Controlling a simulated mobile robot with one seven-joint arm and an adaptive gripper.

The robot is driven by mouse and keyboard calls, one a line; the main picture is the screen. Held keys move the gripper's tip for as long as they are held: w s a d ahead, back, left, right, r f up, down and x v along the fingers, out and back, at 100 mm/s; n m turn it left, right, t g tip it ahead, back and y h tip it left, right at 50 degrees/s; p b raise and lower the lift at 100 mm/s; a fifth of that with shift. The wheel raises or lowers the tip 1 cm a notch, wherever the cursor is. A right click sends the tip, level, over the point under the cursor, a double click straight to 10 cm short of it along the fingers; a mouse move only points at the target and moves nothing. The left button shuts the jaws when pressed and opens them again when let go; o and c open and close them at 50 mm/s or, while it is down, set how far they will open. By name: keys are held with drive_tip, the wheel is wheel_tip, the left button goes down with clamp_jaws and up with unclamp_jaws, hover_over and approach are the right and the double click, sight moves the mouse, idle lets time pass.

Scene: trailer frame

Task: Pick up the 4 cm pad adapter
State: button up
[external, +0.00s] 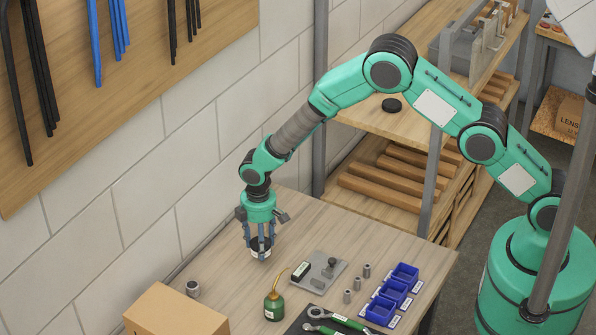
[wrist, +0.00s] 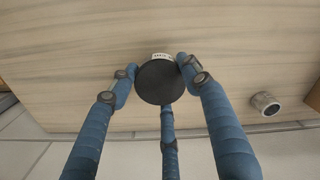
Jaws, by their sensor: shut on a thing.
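My gripper (external: 260,243) has three blue fingers and points down over the wooden table near the wall. It is shut on a short black round piece with a white label (external: 261,252), which I take for the pad adapter; the label is too small to read. In the wrist view, the black round top of the pad adapter (wrist: 160,82) sits between the fingertips of my gripper (wrist: 162,85), with the label on its far side. I cannot tell whether its underside touches the table.
A grey metal cylinder (external: 193,288) stands near the wall; it also shows in the wrist view (wrist: 265,103). A cardboard box (external: 175,312), green oil can (external: 273,303), grey plate (external: 318,272), small metal cylinders (external: 357,283) and blue bins (external: 391,294) occupy the table's front.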

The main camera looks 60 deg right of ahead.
drive_tip(key=s, duration=0.2)
drive_tip(key=s+d, duration=0.1)
drive_tip(key=s, duration=0.5)
drive_tip(key=shift+d+r+b, duration=0.4)
